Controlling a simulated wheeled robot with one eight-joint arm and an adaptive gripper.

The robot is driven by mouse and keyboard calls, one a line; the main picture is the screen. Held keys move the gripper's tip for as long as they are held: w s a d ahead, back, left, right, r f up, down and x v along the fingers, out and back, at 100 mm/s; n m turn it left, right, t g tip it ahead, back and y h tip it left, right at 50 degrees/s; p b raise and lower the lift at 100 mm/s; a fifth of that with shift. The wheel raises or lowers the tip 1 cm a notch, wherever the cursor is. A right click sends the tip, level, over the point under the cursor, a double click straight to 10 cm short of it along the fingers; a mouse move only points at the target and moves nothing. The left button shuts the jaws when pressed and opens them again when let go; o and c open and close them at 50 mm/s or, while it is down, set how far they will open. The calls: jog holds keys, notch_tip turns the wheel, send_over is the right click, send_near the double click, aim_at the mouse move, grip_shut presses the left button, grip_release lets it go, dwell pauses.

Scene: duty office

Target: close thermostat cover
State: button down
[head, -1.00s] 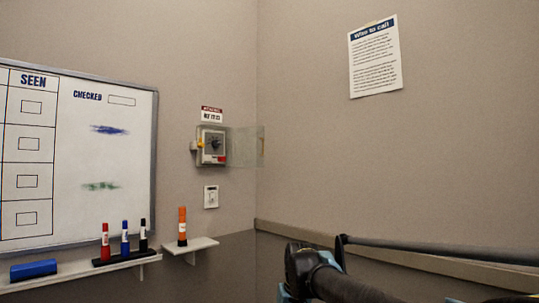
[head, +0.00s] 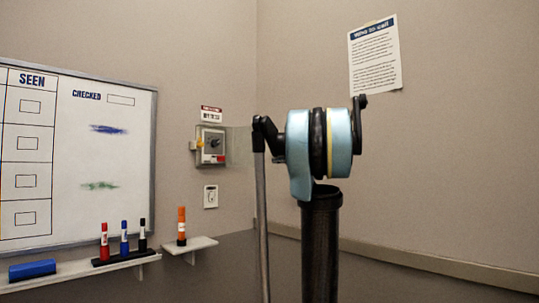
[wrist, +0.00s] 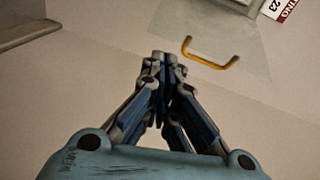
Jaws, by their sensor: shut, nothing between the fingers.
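The thermostat (head: 211,145) is a small pale box with a dark dial and a red mark, on the wall right of the whiteboard. Its clear cover (head: 238,146) stands open, swung out to the right, partly hidden by my arm. In the wrist view the cover (wrist: 245,45) is a faint clear panel with an orange handle (wrist: 210,60). The thermostat's edge (wrist: 243,4) shows at the top. My gripper (wrist: 164,58) is shut and empty, its tips left of the handle and apart from it in the picture. The head view does not show the fingers clearly.
A small shelf (head: 203,243) with an orange marker (head: 182,225) lies below the thermostat, above it a label (head: 211,115). A white wall plate (head: 211,196) is just under the thermostat. The whiteboard (head: 115,165) is at left. The right wall holds only a paper notice (head: 375,65).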

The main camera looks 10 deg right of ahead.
jog(key=w+d+r+m+t, duration=0.2)
jog(key=w+d+r, duration=0.2)
jog(key=d+r, duration=0.1)
jog(key=w+a, duration=0.5)
jog(key=a, duration=0.2)
jog(key=shift+w+a+f, duration=0.15)
jog(key=shift+w+a, duration=0.15)
jog(key=shift+s+d+h, duration=0.1)
jog(key=shift+s+h, duration=0.05)
jog(key=shift+h, duration=0.25)
